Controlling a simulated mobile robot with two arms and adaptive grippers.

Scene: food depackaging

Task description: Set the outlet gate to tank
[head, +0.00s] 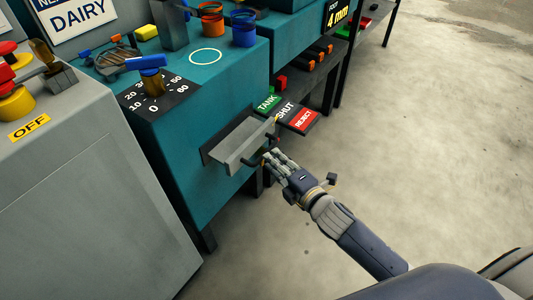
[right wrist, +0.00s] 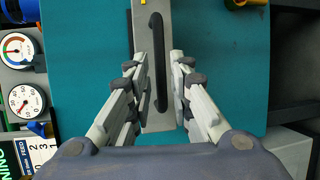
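The outlet gate (head: 240,147) is a grey metal slide on the front of the teal machine, with a black bar handle (head: 255,160). A label strip beside it reads green TANK (head: 267,102), SHUT (head: 285,110) and red REJECT (head: 304,119). A small yellow mark on the gate's end lies near SHUT. My right gripper (head: 269,158) is at the handle. In the right wrist view its open fingers (right wrist: 160,62) stand on both sides of the black handle (right wrist: 155,50), with gaps visible. My left gripper is not in view.
A grey cabinet (head: 80,200) with an OFF label stands at the left. A dial with a blue-topped knob (head: 152,80) and coloured cups sit on the machine top. Shelves with orange and red items are behind the labels. Bare concrete floor (head: 430,130) lies at the right.

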